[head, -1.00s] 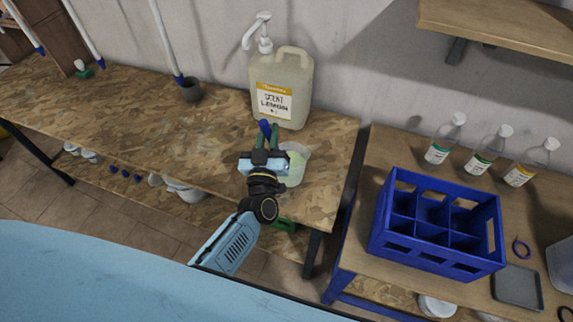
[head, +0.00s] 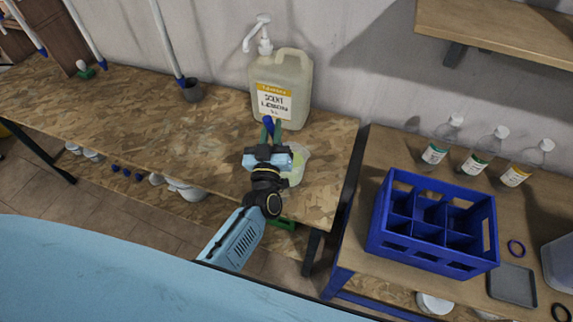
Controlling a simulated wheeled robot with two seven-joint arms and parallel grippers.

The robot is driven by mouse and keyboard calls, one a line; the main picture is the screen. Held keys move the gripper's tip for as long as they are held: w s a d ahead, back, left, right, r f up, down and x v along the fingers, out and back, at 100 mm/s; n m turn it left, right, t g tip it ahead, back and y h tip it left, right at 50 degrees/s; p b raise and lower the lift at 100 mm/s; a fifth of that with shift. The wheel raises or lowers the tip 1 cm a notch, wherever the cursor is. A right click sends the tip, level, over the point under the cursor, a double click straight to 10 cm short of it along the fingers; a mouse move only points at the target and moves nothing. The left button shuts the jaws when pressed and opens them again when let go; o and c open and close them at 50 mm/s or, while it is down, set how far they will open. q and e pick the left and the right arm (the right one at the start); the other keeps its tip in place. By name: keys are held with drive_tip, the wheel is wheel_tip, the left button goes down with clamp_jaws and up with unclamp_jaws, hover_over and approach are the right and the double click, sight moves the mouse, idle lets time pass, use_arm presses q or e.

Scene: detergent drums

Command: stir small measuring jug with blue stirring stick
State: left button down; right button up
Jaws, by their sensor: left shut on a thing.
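The small measuring jug (head: 298,164) is translucent with pale green-yellow contents. It stands on the wooden bench near its right front end, partly hidden behind my left gripper. My left gripper (head: 271,137) is over the jug's left side, shut on the blue stirring stick (head: 268,124). The stick's blue upper end shows between the fingers. Its lower part is hidden by the gripper, so I cannot tell how deep it reaches into the jug. My right gripper is not in view.
A large lemon scent canister (head: 281,87) with a pump stands just behind the jug. A grey cup (head: 192,91) is to the left on the bench (head: 130,125). On the right table are a blue crate (head: 433,226), several bottles (head: 476,152) and a grey tray (head: 514,287).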

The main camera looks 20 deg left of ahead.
use_arm(q)
wheel_tip(320, 180, up, 7)
drive_tip(key=p, duration=0.5)
drive_tip(key=shift+r, duration=1.2)
drive_tip(key=shift+r, duration=1.9)
